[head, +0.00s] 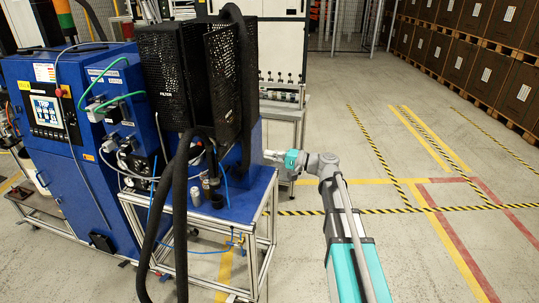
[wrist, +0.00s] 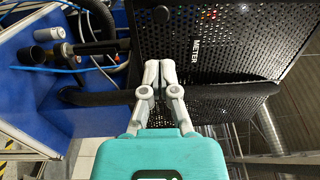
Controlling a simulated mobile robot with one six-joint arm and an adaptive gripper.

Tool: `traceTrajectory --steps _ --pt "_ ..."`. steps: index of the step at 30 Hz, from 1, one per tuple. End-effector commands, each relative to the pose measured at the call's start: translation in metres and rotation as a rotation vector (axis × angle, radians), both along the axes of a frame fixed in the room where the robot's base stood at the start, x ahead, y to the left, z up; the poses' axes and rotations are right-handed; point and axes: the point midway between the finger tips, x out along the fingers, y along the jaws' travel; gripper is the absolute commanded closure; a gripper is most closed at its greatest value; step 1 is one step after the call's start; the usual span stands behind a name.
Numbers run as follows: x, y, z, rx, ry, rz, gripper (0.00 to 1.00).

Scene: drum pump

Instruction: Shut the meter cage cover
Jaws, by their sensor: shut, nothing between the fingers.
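The meter cage cover (wrist: 235,55), a black perforated panel lettered METER, fills the upper right of the wrist view. In the head view a black perforated panel (head: 222,80) stands at the right of the cage on the blue machine, seemingly angled outward; how far it is open is hard to tell. My gripper (wrist: 160,64) is shut and empty, with its fingertips by the panel's lower left edge in the wrist view. Whether they touch it I cannot tell. In the head view my gripper (head: 270,155) is right of the blue bench, below the cage.
A thick black hose (wrist: 100,97) runs across behind my fingers; hoses also hang at the bench front (head: 180,215). A cage lettered FILTER (head: 160,75) stands left. Small cylinders (head: 205,188) stand on the blue bench top (head: 245,200). The floor to the right is clear.

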Motion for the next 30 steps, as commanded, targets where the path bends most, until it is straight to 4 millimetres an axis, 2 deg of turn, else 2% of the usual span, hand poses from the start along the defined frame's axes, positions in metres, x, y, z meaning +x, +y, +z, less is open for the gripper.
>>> traceTrajectory --steps 21,30 --pt "0.032 0.093 0.006 0.000 0.000 0.002 1.00" --pt "0.039 0.114 0.007 0.000 0.000 0.000 1.00"
